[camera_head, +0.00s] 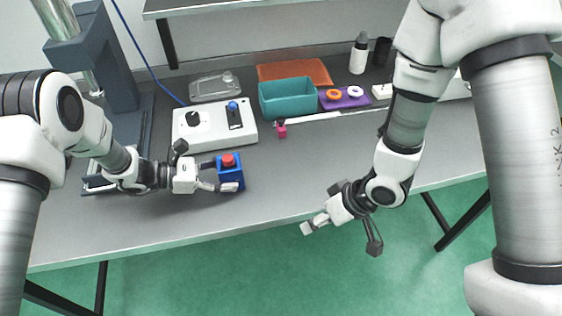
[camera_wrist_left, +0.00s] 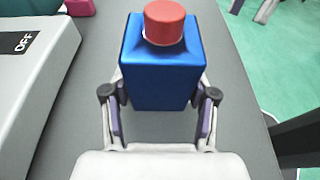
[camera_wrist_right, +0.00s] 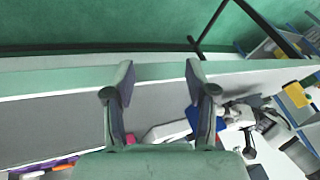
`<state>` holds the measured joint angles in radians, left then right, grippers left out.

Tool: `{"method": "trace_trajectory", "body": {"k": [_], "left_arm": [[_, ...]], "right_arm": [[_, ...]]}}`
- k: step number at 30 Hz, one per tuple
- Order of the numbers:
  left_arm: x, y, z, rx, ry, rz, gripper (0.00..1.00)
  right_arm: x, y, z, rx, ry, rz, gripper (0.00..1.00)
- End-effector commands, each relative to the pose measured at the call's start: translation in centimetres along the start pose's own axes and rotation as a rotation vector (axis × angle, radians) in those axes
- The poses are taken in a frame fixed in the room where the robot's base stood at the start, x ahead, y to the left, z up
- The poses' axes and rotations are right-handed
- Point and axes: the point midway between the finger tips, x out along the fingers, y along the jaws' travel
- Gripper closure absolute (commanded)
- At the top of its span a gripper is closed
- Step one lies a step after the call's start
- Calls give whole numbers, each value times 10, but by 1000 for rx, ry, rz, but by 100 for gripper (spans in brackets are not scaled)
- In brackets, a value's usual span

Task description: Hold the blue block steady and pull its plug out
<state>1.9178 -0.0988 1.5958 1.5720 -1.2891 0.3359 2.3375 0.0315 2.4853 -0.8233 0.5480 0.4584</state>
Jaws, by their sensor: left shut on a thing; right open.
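The blue block (camera_head: 231,178) stands upright on the grey table, left of the middle in the head view. Its red plug (camera_head: 228,160) sits in the top face. My left gripper (camera_head: 224,180) is shut on the block's sides. The left wrist view shows the block (camera_wrist_left: 162,75) between the two fingers, with the red plug (camera_wrist_left: 164,22) on top and clear of them. My right gripper (camera_head: 318,224) is open and empty near the table's front edge, right of the block. In the right wrist view its fingers (camera_wrist_right: 160,100) are apart, and part of the blue block (camera_wrist_right: 200,121) shows behind one finger.
A white control box (camera_head: 214,126) with knobs stands behind the block. Farther back are a teal bin (camera_head: 287,99), an orange tray (camera_head: 294,72), a purple holder (camera_head: 344,100) with rings and a white bottle (camera_head: 358,54). A small pink item (camera_head: 281,129) lies mid-table. The table's front middle is clear.

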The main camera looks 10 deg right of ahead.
Motion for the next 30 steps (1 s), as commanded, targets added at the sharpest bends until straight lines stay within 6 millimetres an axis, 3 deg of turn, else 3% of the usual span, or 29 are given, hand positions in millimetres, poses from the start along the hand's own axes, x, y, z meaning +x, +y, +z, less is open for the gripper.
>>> {"method": "trace_trajectory", "body": {"k": [3,9,15,22,30], "left_arm": [[0,0,0,1,-1,0,78],[0,0,0,0,-1,0,78],[0,0,0,0,-1,0,78],[0,0,0,0,-1,0,78],[0,0,0,0,-1,0,78]], "right_arm": [[-17,-15,-32,-130,100,-43,44],[-11,-35,-72,-333,343,-186,44],[-22,-49,-112,-535,656,-270,44],[-37,-54,-134,-645,867,-280,44],[-10,-74,-159,-655,864,-280,44]]}}
